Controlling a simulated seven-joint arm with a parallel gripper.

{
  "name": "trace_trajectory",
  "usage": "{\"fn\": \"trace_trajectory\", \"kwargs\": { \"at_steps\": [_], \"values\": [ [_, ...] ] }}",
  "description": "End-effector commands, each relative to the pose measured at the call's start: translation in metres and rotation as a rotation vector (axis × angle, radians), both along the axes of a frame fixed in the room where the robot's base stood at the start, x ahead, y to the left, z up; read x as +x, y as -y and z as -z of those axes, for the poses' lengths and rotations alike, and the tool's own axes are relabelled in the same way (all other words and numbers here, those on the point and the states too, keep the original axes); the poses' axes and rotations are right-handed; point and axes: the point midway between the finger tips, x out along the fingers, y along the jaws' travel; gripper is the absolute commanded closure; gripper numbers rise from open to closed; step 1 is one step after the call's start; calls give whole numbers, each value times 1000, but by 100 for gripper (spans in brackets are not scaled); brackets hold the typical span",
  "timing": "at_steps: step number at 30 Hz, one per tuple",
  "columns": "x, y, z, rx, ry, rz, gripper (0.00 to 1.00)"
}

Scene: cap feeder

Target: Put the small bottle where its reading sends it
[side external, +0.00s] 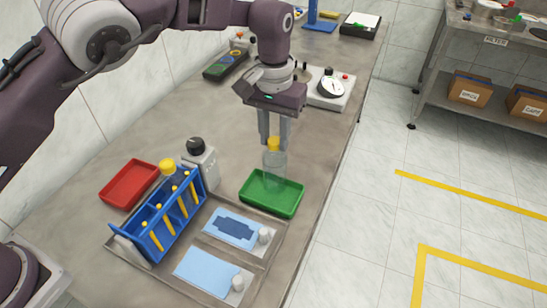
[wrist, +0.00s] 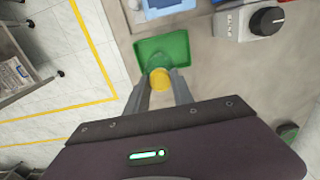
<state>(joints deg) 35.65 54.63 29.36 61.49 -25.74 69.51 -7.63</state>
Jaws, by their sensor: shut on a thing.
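A small clear bottle (side external: 274,168) with a yellow cap is upright in the side view. My gripper (side external: 273,140) is shut on it at the cap, and the fingers point down. The yellow cap (wrist: 160,78) shows between the fingertips in the wrist view. The bottle is over the green tray (side external: 262,206), toward its back part; I cannot tell whether its base touches the tray floor. The green tray also shows in the wrist view (wrist: 150,46). A red tray (side external: 115,198) lies at the left. A dial instrument (side external: 332,88) stands farther back; its reading is too small to tell.
A blue rack (side external: 155,240) with yellow-capped tubes stands left of the green tray. A grey tray with blue cards (side external: 205,272) lies in front.

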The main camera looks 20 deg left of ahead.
Motion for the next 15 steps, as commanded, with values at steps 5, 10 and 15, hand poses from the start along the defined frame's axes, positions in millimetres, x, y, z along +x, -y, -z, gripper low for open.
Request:
{"fn": "trace_trajectory", "kwargs": {
  "at_steps": [5, 10, 15],
  "values": [
    [-1, 0, 33, 2, -2, 0, 100],
    [0, -1, 37, 1, 0, 0, 100],
    [0, -1, 38, 1, -1, -1, 100]
  ]
}}
